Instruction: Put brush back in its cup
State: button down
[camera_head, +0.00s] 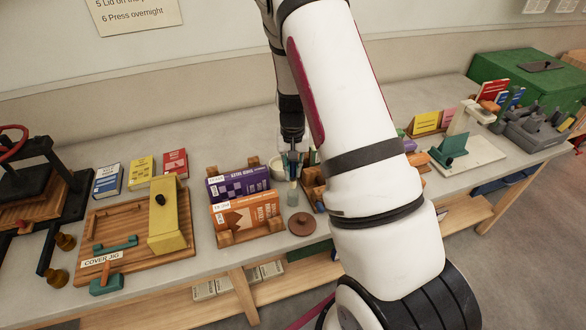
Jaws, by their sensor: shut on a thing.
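My gripper (292,148) points down over the back half of the bench, just right of the purple book. It is small in the head view and partly dark against the arm. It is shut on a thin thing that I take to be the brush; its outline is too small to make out. Below the gripper stands a small pale greenish cup (292,197), near the bench's front edge. A slim greenish upright piece (292,172) shows between gripper and cup; I cannot tell whether it is the brush or whether it touches the cup.
A wooden rack holds purple (238,185) and orange (246,213) books left of the cup. A brown round lid (302,224) lies in front of it. A white bowl (277,171) stands close behind. A cover jig (130,230) lies left.

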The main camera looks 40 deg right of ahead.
aim_at(293, 187)
jog(key=shift+f, duration=0.2)
jog(key=shift+f+b, duration=0.45)
jog(key=shift+f, duration=0.85)
jog(key=shift+f, duration=0.65)
jog(key=shift+f+b, duration=0.3)
jog(key=shift+f, duration=0.05)
jog(key=shift+f+b, duration=0.35)
jog(key=shift+f, duration=0.9)
dwell(1.6)
jog(key=c, duration=1.5)
grip_release()
jog(key=shift+r+p, duration=1.2)
jog(key=shift+r, duration=3.3)
